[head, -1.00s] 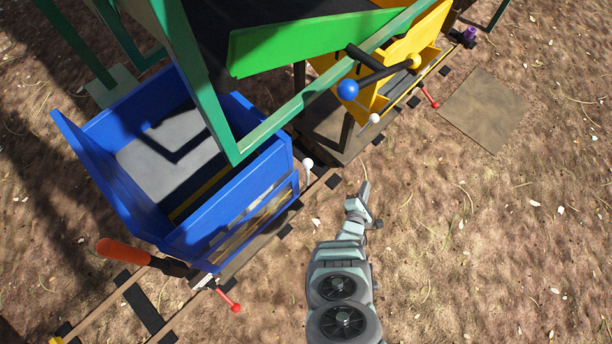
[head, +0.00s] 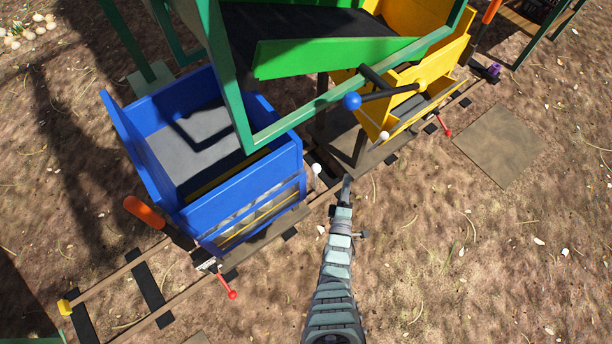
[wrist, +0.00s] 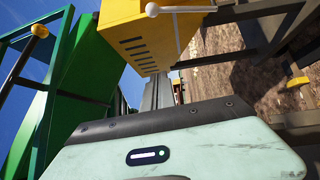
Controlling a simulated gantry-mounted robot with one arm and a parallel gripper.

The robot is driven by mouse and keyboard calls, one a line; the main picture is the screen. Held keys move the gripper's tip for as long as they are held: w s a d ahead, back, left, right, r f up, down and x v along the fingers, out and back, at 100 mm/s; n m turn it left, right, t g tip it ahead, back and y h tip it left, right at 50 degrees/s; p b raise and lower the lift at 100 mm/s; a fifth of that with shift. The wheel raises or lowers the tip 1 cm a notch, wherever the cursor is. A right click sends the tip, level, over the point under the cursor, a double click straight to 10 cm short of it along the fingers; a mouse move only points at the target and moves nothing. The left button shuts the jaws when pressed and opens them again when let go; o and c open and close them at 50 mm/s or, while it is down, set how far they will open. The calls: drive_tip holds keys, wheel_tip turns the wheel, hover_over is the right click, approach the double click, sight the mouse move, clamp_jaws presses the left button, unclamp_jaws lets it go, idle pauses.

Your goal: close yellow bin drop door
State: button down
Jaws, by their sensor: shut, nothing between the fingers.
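The yellow bin (head: 412,18) stands at the upper right in the head view, partly behind the green frame. Its drop door (head: 425,111) is tilted outward, with a gap showing behind it. A white ball knob (head: 384,135) is at the door's near end. In the wrist view a yellow slotted panel (wrist: 150,38) and a white ball knob (wrist: 152,9) show at the top. My gripper (head: 346,183) is shut and empty, pointing up the picture, below and left of the yellow door and apart from it. The fingers also show in the wrist view (wrist: 158,93).
The blue bin (head: 235,188) with its white knob (head: 316,169) is close left of my gripper. Bare ground lies to the right.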

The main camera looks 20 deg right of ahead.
drive_tip(key=w+a+r+m+t+y, duration=0.1)
drive_tip(key=a+r+m+t+y, duration=0.2)
drive_tip(key=a+r, duration=1.1)
drive_tip(key=m+t, duration=0.1)
drive_tip(key=t, duration=0.2)
drive_tip(key=shift+w+a+r+t, duration=0.15)
drive_tip(key=shift+w+r+t, duration=0.1)
drive_tip(key=shift+r+t, duration=0.15)
